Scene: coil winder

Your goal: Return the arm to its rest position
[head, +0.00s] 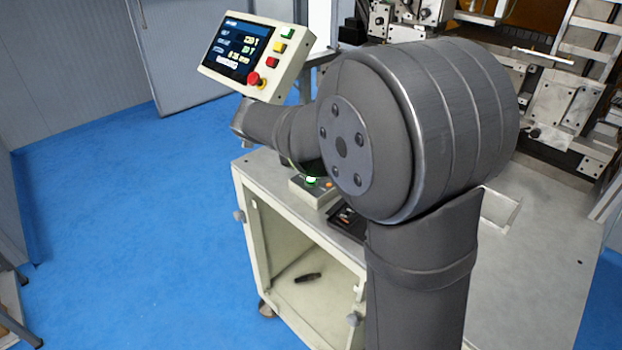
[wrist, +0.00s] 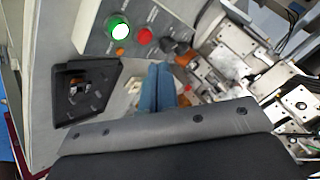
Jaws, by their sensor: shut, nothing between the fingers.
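My arm is folded in front of the head camera and covers the middle and right of that view. My gripper is hidden behind it there. In the wrist view my gripper (wrist: 158,88) shows as two blue fingers pressed together, with nothing between them. It hangs above the machine's cabinet top, beside a grey button box (wrist: 130,28) with a lit green button (wrist: 118,28) and a red button. How far the fingers are above the surface cannot be told.
A cream control panel (head: 290,75) with a screen stands behind my arm. The cream cabinet (head: 245,205) has an open front with a dark tool (head: 308,277) inside. A black tray (wrist: 85,90) lies left of the fingers. Winder machinery (head: 560,100) fills the right. The blue floor (head: 130,220) is clear.

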